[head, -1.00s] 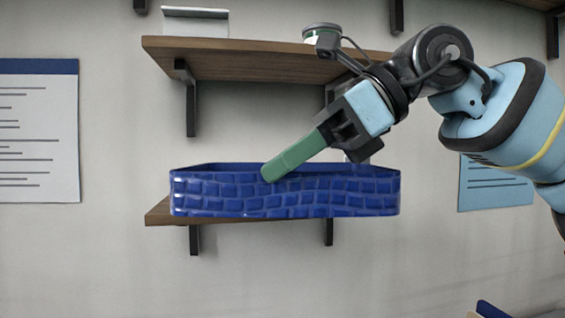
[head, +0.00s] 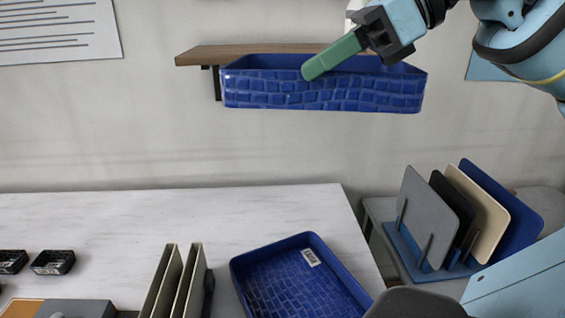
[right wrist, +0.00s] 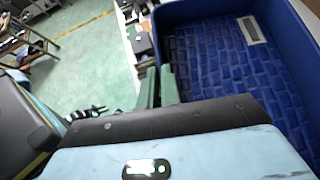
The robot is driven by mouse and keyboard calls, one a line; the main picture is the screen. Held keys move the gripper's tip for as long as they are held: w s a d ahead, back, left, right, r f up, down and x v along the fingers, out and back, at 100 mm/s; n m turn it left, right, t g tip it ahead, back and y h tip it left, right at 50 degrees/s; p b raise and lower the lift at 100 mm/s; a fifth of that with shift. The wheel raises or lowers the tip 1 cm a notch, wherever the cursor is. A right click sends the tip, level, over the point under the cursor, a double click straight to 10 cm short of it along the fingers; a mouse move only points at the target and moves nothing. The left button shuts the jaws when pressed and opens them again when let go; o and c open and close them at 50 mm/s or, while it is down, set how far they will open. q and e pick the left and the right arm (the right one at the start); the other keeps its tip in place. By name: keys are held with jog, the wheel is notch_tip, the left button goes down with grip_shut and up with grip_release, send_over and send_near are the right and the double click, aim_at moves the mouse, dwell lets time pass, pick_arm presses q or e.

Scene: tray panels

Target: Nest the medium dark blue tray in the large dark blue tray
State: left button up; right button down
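The medium dark blue tray (head: 340,93), with a brick-like pattern, hangs level in the air in front of the wall shelf. My right gripper (head: 332,57) has green fingers and is shut on the tray's near wall; one finger lies over the outside of that wall. In the right wrist view the fingers (right wrist: 159,86) sit at the edge of a blue tray (right wrist: 215,55) with a pale label on its floor. The large dark blue tray (head: 315,240) stands on the table, empty, with a white label inside; its near part is cut off. My left gripper is not in view.
The white table (head: 130,215) has free room at its back. Upright panels (head: 175,285) stand left of the large tray. A rack of panels (head: 440,225) stands at the right. Small black trays (head: 52,262) lie at the left. A wooden shelf (head: 200,56) is behind the held tray.

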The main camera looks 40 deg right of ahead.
jog(key=w+a+f+n+y, duration=0.1)
jog(key=w+f, duration=0.1)
jog(key=f, duration=0.7)
jog(key=w+a+f, duration=0.1)
jog(key=w+f, duration=0.2)
jog(key=f, duration=0.5)
jog(key=s+a+f+n+g+y, duration=0.1)
jog(key=a+f+n, duration=0.1)
jog(key=a+f, duration=0.8)
notch_tip(320, 180, down, 3)
jog(key=shift+s+r+g, duration=0.1)
jog(key=shift+s+g, duration=0.05)
jog(key=shift+g, duration=0.25)
